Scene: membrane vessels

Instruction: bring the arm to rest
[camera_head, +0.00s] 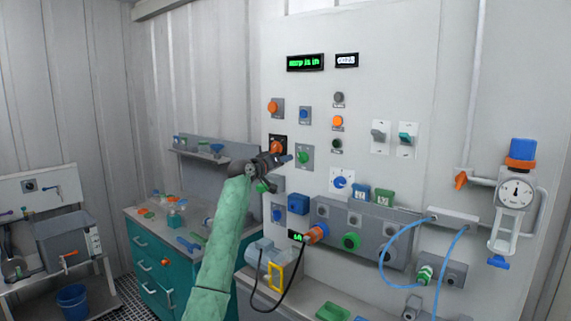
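My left arm, in a green sleeve, rises from the bottom of the head view. My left gripper (281,160) is small and dark at its end, in front of the white control panel (400,60). It shows just below an orange knob (277,146) on a dark plate and left of a green button (304,157). I cannot tell whether it touches the panel. Its fingers are too small and dark to tell open from shut. My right gripper is not in view.
A gauge (516,192) hangs at the far right. A teal cabinet (150,268) with small items stands left of my arm.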

